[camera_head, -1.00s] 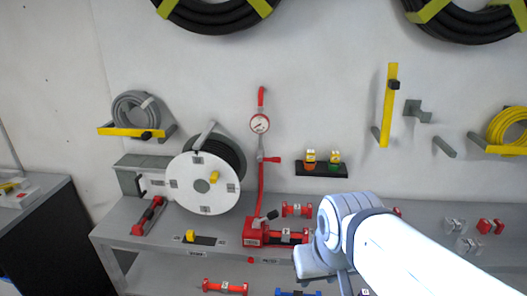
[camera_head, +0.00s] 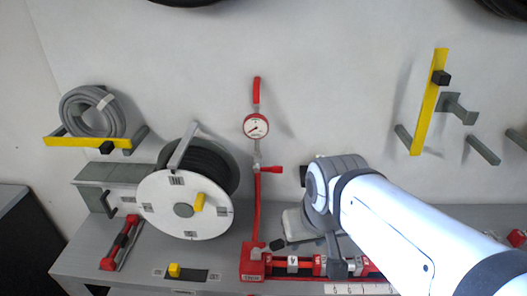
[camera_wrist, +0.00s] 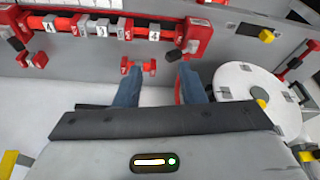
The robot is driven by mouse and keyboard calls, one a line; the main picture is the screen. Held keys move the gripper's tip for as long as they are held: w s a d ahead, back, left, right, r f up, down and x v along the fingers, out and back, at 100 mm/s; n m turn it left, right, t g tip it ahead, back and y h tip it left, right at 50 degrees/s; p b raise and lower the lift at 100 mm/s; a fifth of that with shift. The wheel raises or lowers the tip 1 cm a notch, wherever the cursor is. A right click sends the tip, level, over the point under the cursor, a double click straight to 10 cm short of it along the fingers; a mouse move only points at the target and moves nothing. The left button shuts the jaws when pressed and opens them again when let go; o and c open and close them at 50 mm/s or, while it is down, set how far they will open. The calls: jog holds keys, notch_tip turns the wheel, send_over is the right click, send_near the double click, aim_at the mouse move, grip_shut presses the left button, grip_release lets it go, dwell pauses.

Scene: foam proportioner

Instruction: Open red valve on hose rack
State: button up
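The red valve handle (camera_head: 271,169) sticks out to the right from the upright red pipe (camera_head: 256,205), just below a round white gauge (camera_head: 256,126). The pipe rises from a red base (camera_head: 252,263) with a black-tipped lever (camera_head: 278,243) on the bench. My gripper is right of the pipe and lower than the handle in the head view, its fingers hidden by my wrist. In the wrist view my gripper (camera_wrist: 160,88) has its two bluish fingers apart with nothing held. Red shows against the right finger; I cannot tell whether they touch.
A white-sided hose reel (camera_head: 160,214) stands left of the pipe, close by. A coiled grey hose (camera_head: 92,112) hangs on a yellow bracket at left. A yellow bar (camera_head: 428,105) and grey wall pegs are at right. The wall above my wrist is clear.

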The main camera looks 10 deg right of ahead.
jog(key=shift+o, duration=0.3)
jog(key=shift+o, duration=0.3)
jog(key=shift+w+d+f, duration=0.1)
jog(key=shift+w+d, duration=0.05)
jog(key=shift+d, duration=0.05)
jog(key=m+t+h+b, duration=0.1)
jog(key=m+t+b, duration=0.65)
jog(key=m, duration=0.25)
send_near(278, 172)
jog(key=s+d+f, duration=0.3)
jog(key=d+f, duration=0.1)
jog(key=w+m+t+y+b, duration=0.1)
jog(key=w+m+t, duration=0.1)
jog(key=w+a+f+m+t+y+b, duration=0.1)
jog(key=w+m+t, duration=0.1)
jog(key=w+a+m+t+y+b, duration=0.1)
jog(key=w+m+t+y, duration=0.1)
jog(key=t, duration=0.1)
jog(key=shift+a+f, duration=0.15)
jog(key=shift+f, duration=0.25)
jog(key=shift+w+a+r, duration=0.1)
jog(key=shift+w, duration=0.3)
jog(key=w, duration=0.4)
jog(key=w+a+p, duration=0.1)
jog(key=w, duration=0.1)
jog(key=shift+w+a, duration=0.1)
jog(key=shift+w, duration=0.25)
jog(key=shift+c, duration=0.3)
